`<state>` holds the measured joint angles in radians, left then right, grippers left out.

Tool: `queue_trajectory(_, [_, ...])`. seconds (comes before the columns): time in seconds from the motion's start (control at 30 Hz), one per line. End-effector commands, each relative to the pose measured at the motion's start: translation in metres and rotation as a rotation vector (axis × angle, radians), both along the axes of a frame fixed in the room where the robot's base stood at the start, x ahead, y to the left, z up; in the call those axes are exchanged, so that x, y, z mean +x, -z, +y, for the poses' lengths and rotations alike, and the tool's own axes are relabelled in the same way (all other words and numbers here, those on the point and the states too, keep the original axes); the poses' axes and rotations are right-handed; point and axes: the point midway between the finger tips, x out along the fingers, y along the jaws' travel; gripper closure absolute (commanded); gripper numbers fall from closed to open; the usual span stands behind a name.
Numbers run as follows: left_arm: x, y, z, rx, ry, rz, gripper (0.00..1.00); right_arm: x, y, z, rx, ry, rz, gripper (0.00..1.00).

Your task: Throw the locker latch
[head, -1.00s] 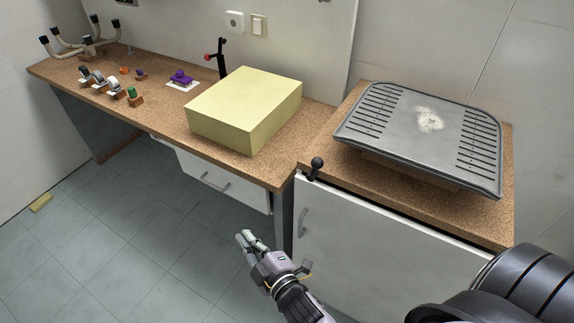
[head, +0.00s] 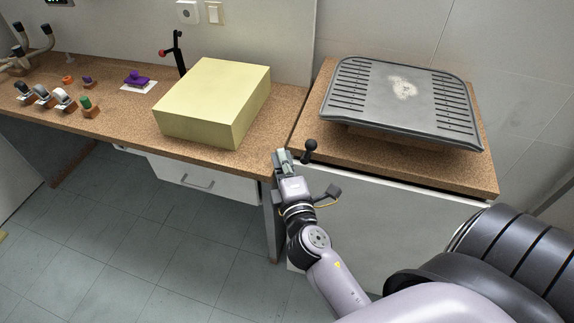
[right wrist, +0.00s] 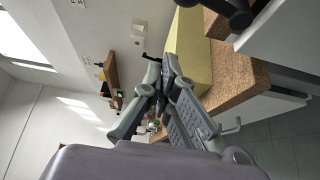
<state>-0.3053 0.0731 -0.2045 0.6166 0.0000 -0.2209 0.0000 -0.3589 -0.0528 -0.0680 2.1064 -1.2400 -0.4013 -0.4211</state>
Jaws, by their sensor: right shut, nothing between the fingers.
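The locker (head: 365,221) is the light grey cabinet under the right-hand worktop. Its latch is a black lever with a ball knob (head: 310,145) at the top left front edge of the locker. In the right wrist view a dark knob and lever (right wrist: 236,14) show at the top right, close to the camera. My right gripper (head: 281,156) is shut and empty, just left of the knob in the head view and apart from it, as far as I can tell. Its fingers also show in the right wrist view (right wrist: 160,66). The locker's handle is hidden behind my right arm. My left gripper is out of view.
A grey slotted chair panel (head: 400,100) lies on the right worktop (head: 470,170). A yellow block (head: 205,105) sits on the left bench, above a drawer (head: 200,180). Small coloured clamps and knobs stand farther left. Floor in front of the bench is clear.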

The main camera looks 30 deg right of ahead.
Motion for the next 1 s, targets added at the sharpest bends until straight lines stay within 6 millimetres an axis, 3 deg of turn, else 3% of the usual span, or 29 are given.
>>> queue_trajectory(0.17, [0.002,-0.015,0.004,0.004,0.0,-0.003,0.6,0.032,-0.004,-0.011,-0.002,0.0,-0.002,1.0])
queue_trajectory(0.5, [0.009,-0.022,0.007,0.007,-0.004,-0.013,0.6,0.009,0.001,-0.04,0.001,0.0,0.002,1.0])
queue_trajectory(1.0, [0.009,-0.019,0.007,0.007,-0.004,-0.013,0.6,0.008,0.002,-0.043,0.005,-0.001,-0.005,1.0])
